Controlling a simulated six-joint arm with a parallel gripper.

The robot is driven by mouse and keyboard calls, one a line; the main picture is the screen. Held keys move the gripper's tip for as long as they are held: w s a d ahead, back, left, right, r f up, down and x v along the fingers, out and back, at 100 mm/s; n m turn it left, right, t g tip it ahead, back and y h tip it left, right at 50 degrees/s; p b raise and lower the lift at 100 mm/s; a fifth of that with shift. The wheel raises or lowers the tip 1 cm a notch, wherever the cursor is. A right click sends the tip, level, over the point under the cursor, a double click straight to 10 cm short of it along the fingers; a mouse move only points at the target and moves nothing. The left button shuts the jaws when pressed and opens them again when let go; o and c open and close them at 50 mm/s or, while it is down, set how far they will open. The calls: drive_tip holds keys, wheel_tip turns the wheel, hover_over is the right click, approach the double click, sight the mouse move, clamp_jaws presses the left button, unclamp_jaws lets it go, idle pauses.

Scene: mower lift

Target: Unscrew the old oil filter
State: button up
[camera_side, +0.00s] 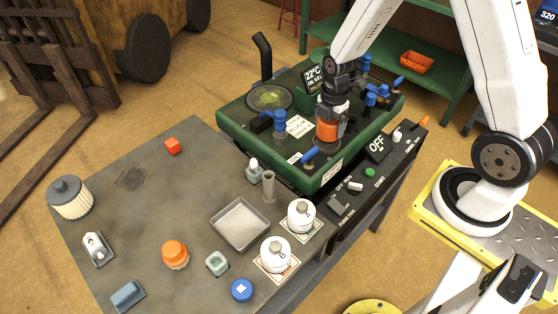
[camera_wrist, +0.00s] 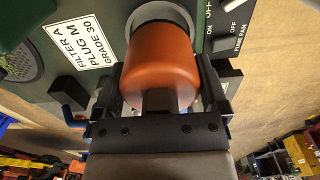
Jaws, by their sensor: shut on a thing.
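An orange oil filter (camera_side: 327,131) sits upright on the green mower deck (camera_side: 228,122), near its front edge. In the wrist view the filter (camera_wrist: 162,68) fills the space between the two fingers of my gripper (camera_wrist: 160,95), with a pale ring at its far end against the green panel. My gripper (camera_side: 333,108) comes from above and is shut around the filter. A white label (camera_wrist: 80,45) beside it reads "FILTER A PLUG M GRADE 30". The filter's threaded joint is hidden.
Blue clamps or valves (camera_side: 280,122) stand on the deck near the filter. A black control panel (camera_side: 377,146) reads OFF.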

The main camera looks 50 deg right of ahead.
drive_tip(key=shift+r, duration=0.1)
drive_tip(key=shift+r, duration=2.4)
drive_tip(key=shift+a, duration=0.1)
